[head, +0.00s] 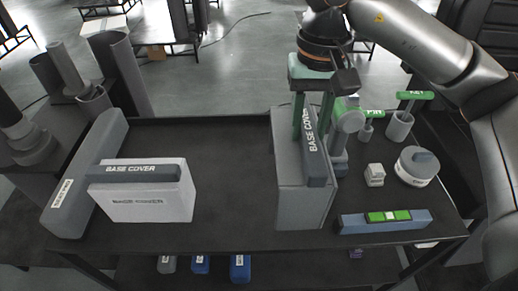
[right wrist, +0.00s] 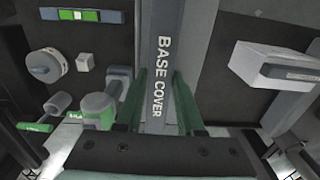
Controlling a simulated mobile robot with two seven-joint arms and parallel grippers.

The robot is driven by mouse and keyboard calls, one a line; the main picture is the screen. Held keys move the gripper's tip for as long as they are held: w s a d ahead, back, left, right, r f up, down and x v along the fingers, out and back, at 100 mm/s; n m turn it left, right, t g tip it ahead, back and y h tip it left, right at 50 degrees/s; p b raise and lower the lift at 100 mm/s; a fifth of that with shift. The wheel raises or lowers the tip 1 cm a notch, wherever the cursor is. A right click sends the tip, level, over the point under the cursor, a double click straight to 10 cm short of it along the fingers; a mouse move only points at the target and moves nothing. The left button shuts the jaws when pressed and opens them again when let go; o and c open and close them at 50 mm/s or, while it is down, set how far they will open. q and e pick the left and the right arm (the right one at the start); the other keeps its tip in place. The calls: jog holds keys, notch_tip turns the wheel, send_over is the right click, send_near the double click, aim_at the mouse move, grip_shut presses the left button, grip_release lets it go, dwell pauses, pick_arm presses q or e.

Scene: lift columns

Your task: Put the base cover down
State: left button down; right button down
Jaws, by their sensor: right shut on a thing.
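One base cover (head: 305,206) is a grey box-like panel with a dark labelled bar along its top, standing upright at the middle of the dark table. My right gripper (head: 313,122) is above it, its green fingers shut on either side of the bar. In the right wrist view the bar (right wrist: 160,65) lies between the fingers (right wrist: 158,105). I cannot tell whether the panel's bottom touches the table. A second base cover (head: 147,200), lighter with the same dark bar, stands at the left of the table. My left gripper is not in view.
A long grey beam (head: 88,175) lies at the table's left edge. Right of the held cover are a green-windowed level (head: 385,222), a round grey piece (head: 416,168), a small white block (head: 374,176) and green-handled tools (head: 413,96). Bare table (head: 235,160) lies between the covers.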

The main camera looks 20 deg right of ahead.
aim_at(284, 130)
jog(key=w+a, duration=0.1)
jog(key=w+f, duration=0.1)
jog(key=w+a+p, duration=0.1)
jog(key=shift+w+a+f, duration=0.3)
jog(key=shift+w+f, duration=0.05)
jog(key=shift+w, duration=0.05)
jog(key=w+a+f, duration=0.1)
jog(key=w+f, duration=0.1)
jog(key=f, duration=0.3)
jog(key=w+a+f+p, duration=0.1)
jog(key=w+f, duration=0.1)
jog(key=f, duration=0.3)
jog(key=shift+w+a, duration=0.35)
jog(key=shift+w, duration=0.05)
jog(key=c, duration=0.5)
grip_release()
jog(key=shift+r, duration=0.1)
